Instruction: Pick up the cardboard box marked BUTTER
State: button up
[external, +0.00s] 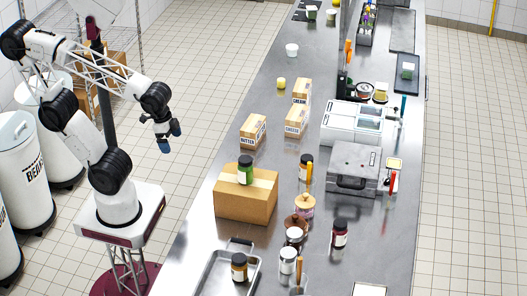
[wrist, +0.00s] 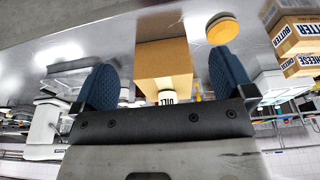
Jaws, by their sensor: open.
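The cardboard box marked BUTTER (external: 252,131) stands on the steel counter, left of the boxes marked CHEESE (external: 296,121) and CREAM (external: 301,91) in the external view. In the wrist view the BUTTER box (wrist: 293,36) shows at the upper right edge, partly cut off, with the CHEESE box (wrist: 298,65) beside it. My gripper (external: 169,137) is open and empty, up in the air left of the counter and well apart from the BUTTER box. Its two blue fingers (wrist: 162,78) are spread wide in the wrist view.
Several jars crowd the counter's near part. Grey machines (external: 352,168) stand to the right.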

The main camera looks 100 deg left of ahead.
jog(key=n+g, duration=0.3)
jog(key=n, duration=1.4)
send_near(253, 123)
jog(key=f, duration=0.2)
jog(key=d+f, duration=0.1)
jog(key=f, duration=0.2)
jog(key=shift+s+d+f, duration=0.15)
jog(key=shift+f, duration=0.1)
jog(key=shift+a+f, duration=0.2)
jog(key=shift+a, duration=0.25)
jog(key=shift+f, duration=1.3)
